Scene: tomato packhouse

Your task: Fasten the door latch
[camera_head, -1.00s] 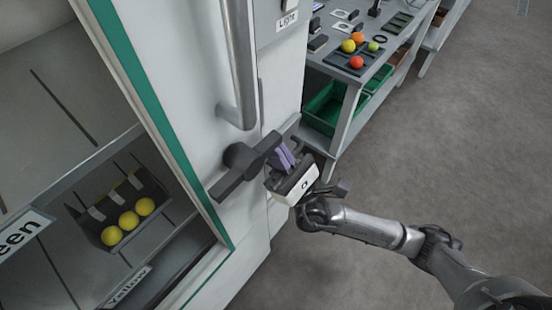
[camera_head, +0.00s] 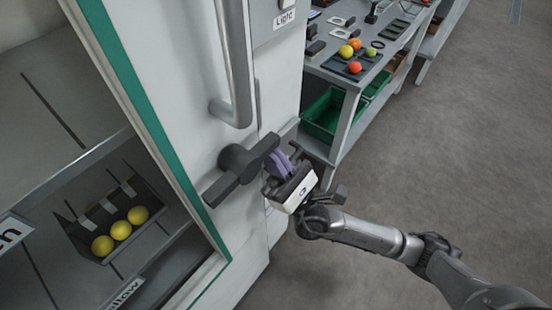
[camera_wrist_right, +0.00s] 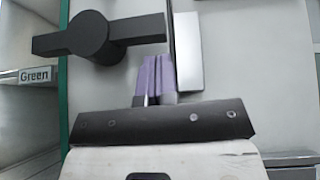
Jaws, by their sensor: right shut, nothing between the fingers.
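The door latch is a dark handle (camera_head: 236,172) on a round hub, mounted on a white door (camera_head: 190,90) with a green edge strip. In the head view its bar slants from lower left to upper right. In the right wrist view the latch (camera_wrist_right: 90,38) lies nearly level across the door. My right gripper (camera_head: 280,160) is shut and empty, with purple fingers. It is just beside and below the latch's right end. In the right wrist view its fingertips (camera_wrist_right: 156,62) are just under that end; I cannot tell whether they touch it. My left gripper is not in view.
A vertical metal door handle (camera_head: 238,60) is above the latch. A shelf box (camera_head: 75,225) with yellow balls is at left. A grey workbench (camera_head: 345,75) with fruit and a green crate (camera_head: 325,115) stands at upper right. The floor at right is clear.

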